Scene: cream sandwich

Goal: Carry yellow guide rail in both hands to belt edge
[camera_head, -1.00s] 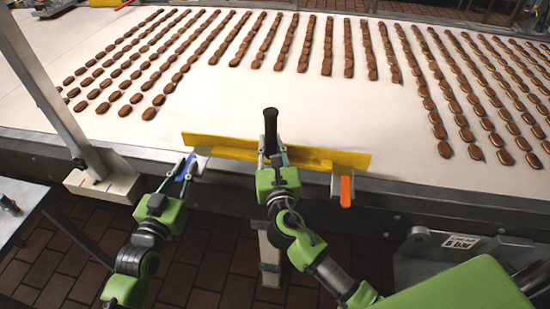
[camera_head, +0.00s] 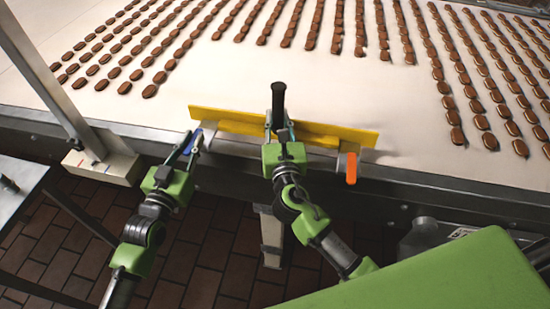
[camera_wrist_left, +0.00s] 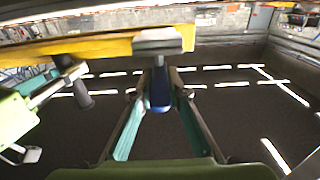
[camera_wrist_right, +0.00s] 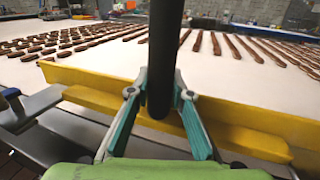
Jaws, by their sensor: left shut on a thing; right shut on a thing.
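The yellow guide rail (camera_head: 340,134) is a long L-shaped strip lying along the near edge of the cream belt (camera_head: 420,150). It also shows in the right wrist view (camera_wrist_right: 240,115). My right gripper (camera_head: 279,128) is shut on the upright black post (camera_head: 278,98) near the rail's middle. My left gripper (camera_head: 195,143) is shut on a blue handle (camera_wrist_left: 158,92) at the rail's left end, below the rail. An orange handle (camera_head: 351,168) hangs from its right end. Whether the rail touches the belt cannot be told.
Rows of brown chocolate-coated pieces (camera_head: 455,95) cover the belt beyond the rail, with a bare strip between. A grey metal post (camera_head: 50,75) with a pale block (camera_head: 104,166) stands at the left of the belt edge. A metal table (camera_head: 20,190) is at lower left.

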